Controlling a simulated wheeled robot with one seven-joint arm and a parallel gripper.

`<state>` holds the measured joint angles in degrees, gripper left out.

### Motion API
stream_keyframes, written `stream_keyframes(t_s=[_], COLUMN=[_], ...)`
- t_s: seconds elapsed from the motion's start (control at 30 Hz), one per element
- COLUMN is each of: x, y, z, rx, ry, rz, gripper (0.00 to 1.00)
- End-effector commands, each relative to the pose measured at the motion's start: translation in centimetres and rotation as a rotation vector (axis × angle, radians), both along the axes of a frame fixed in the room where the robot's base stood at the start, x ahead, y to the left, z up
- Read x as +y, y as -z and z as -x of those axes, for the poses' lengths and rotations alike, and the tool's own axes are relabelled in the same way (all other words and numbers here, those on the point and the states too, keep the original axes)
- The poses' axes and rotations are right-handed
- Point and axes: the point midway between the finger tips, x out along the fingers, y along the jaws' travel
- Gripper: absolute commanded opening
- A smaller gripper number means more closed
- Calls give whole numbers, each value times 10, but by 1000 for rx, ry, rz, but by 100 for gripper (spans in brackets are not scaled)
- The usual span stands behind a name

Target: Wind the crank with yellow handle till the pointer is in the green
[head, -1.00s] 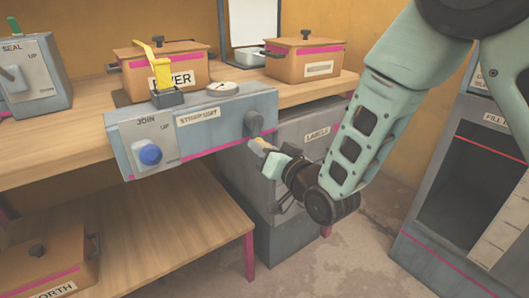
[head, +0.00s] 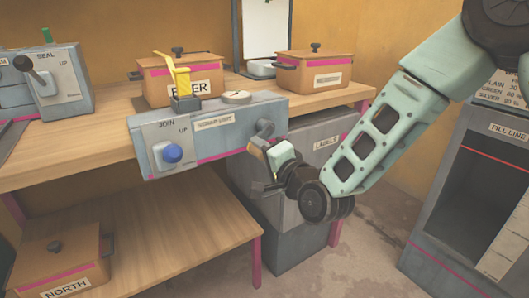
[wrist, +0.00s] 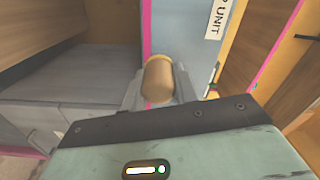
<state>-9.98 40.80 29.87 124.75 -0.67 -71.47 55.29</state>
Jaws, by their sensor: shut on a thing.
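The grey-blue unit marked JOIN (head: 225,127) stands at the front of the wooden bench. A dark crank (head: 265,129) sticks out from its right end. The crank's handle (wrist: 158,79), a dull yellow cylinder in the wrist view, lies between my fingers. My gripper (wrist: 158,92) is shut on this handle. In the head view, my gripper (head: 268,151) is at the crank, just right of the unit. A round pale dial (head: 237,97) lies on top of the unit. Its pointer and green zone are too small to make out.
A yellow upright piece (head: 180,78) stands on the unit, and a blue knob (head: 172,153) is on its front. Lidded brown boxes (head: 314,72) sit behind. A grey cabinet (head: 300,190) stands close below my gripper. Open floor lies right of it.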

Motion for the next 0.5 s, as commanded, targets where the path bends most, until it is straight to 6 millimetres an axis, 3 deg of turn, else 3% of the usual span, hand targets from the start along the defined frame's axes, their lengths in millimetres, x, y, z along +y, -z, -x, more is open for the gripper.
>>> stream_keyframes(t_s=[0.5], x=[0], y=[-2], z=[1], rx=[91], ry=[8], rz=[-117], gripper=[0])
